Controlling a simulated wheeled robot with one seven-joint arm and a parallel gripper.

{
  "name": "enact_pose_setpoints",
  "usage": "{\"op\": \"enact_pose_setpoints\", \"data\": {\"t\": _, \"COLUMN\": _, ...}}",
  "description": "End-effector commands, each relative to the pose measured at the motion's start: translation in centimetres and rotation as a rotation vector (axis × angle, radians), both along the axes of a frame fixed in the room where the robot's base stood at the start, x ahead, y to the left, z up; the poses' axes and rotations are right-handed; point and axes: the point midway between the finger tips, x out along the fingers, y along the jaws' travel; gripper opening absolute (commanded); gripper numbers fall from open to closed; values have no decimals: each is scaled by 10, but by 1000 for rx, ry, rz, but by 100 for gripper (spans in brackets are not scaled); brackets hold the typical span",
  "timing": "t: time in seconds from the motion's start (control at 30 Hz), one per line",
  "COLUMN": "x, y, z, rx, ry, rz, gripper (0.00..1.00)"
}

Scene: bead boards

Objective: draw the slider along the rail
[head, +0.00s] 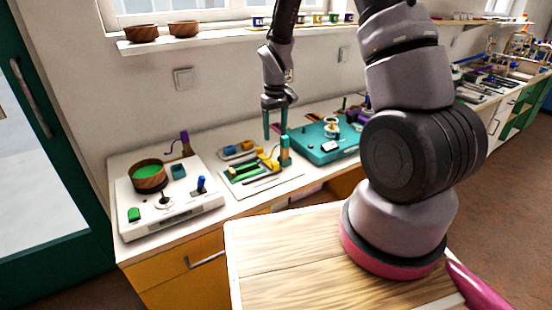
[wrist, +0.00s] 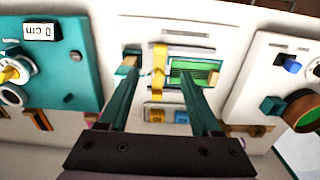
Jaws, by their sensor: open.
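A white board (head: 262,184) on the counter carries green rail strips (head: 243,173) with a yellow piece (head: 268,163) across them, which looks like the slider. In the wrist view the green strips (wrist: 196,69) lie right of the yellow piece (wrist: 159,66). My gripper (head: 276,136) is open and empty, pointing down above the board. In the wrist view my gripper (wrist: 158,78) has its fingertips on either side of the yellow piece in the picture; whether they reach its height I cannot tell.
A white board with a wooden bowl (head: 149,180) stands left; a turquoise board (head: 325,143) stands right. A wooden tabletop (head: 280,252) is in front, clear.

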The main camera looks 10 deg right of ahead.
Motion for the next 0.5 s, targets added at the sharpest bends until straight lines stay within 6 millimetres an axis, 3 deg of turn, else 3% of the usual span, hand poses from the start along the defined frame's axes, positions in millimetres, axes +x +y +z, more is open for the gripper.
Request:
{"op": "enact_pose_setpoints", "data": {"t": 0.27, "x": 0, "y": 1, "z": -30, "rx": -5, "ry": 13, "rz": 17, "gripper": 65}}
{"op": "enact_pose_setpoints", "data": {"t": 0.5, "x": -1, "y": 1, "z": -76, "rx": -6, "ry": 14, "rz": 16, "gripper": 65}}
